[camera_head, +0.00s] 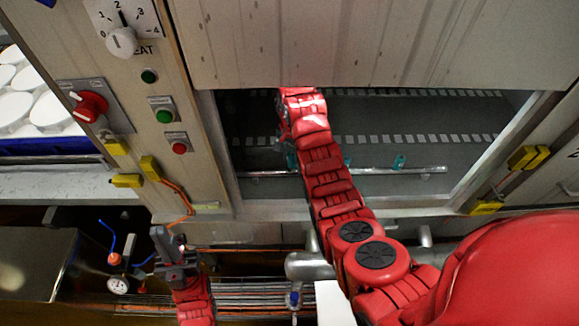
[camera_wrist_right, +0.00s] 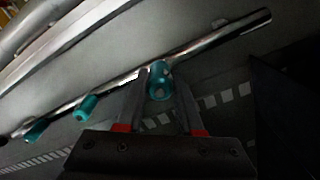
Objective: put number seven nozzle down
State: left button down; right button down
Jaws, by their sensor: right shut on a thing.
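A teal nozzle (camera_wrist_right: 160,80) is between the fingertips of my right gripper (camera_wrist_right: 161,85), which is shut on it. The nozzle overlaps the metal pipe (camera_wrist_right: 215,43) in the right wrist view; I cannot tell whether it touches it. No number is readable on it. In the head view my right arm reaches into the machine opening, and its gripper is hidden behind the arm. The pipe also shows in the head view (camera_head: 425,170). My left gripper (camera_head: 170,237) is open and empty at the lower left, outside the machine.
More teal nozzles (camera_wrist_right: 86,108) (camera_wrist_right: 38,130) sit along the pipe to the left in the right wrist view. A raised panel (camera_head: 380,45) hangs above the opening, with a metal frame around it. A control panel (camera_head: 165,110) stands left. White moulds (camera_head: 50,110) lie beyond it.

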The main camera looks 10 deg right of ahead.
aim_at(289, 158)
jog(key=shift+w, duration=0.9)
jog(key=shift+a, duration=0.1)
jog(key=shift+f+p, duration=0.15)
jog(key=shift+p, duration=0.2)
notch_tip(289, 158, down, 3)
jog(key=shift+w+r+p, duration=0.1)
jog(key=shift+r+p, duration=0.05)
jog(key=shift+p, duration=0.45)
jog(key=shift+f, duration=0.2)
